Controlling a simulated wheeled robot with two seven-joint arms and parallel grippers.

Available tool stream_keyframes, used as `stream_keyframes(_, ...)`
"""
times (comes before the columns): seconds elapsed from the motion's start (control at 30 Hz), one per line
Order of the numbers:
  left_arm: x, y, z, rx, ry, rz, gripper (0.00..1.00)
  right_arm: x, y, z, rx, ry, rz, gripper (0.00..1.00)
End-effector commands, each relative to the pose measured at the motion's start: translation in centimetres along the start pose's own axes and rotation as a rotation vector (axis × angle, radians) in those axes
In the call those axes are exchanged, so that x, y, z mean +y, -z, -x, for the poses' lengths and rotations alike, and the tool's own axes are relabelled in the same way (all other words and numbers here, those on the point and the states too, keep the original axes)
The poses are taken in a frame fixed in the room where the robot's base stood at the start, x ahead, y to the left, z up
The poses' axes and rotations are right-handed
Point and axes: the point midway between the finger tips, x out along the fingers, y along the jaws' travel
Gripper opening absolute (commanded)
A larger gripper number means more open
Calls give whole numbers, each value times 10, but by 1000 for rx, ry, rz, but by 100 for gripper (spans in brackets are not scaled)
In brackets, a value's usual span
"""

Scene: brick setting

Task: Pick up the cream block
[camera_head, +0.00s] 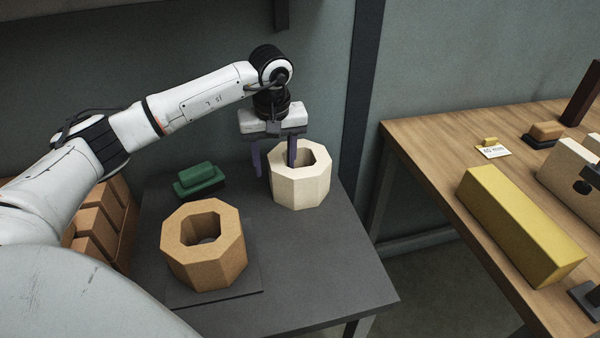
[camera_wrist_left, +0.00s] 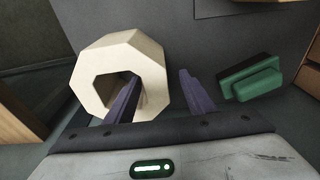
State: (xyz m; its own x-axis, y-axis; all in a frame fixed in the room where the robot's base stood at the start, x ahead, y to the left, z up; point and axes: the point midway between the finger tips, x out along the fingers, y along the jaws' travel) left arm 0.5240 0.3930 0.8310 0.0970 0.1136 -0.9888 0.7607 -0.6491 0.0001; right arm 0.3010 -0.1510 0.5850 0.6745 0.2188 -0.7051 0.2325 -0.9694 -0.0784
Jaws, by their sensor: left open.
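The cream block (camera_head: 301,188) is an octagonal ring with an open hole in its middle, standing on the dark grey table at the back right. It also shows in the left wrist view (camera_wrist_left: 90,66). My left gripper (camera_head: 273,160) is open and points down over the block. One finger appears to be at or in the hole and the other is outside, to the left of the block. In the left wrist view the fingers (camera_wrist_left: 160,95) stand apart with the block's near wall between them. Contact cannot be told. My right gripper is not in view.
A tan octagonal ring block (camera_head: 205,262) stands in front on a dark plate. A green block (camera_head: 200,179) lies to the left, near stacked orange-brown bricks (camera_head: 105,225). A wooden table (camera_head: 440,150) at right holds a long yellow block (camera_head: 520,225).

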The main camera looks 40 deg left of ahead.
Motion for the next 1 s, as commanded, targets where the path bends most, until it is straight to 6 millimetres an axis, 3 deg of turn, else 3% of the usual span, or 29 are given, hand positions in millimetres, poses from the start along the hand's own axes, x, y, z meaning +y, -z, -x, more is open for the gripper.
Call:
stream_keyframes(0.37, 4, 0, -47, -2, 2, 1, 49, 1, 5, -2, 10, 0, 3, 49)
stream_keyframes(0.6, 4, 1, -50, 0, 0, 0, 49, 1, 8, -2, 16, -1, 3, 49)
stream_keyframes(0.9, 4, 1, -50, 0, 0, 0, 0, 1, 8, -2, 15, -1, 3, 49)
stream_keyframes(1.0, 4, 1, -50, 0, 1, 0, 0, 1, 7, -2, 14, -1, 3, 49)
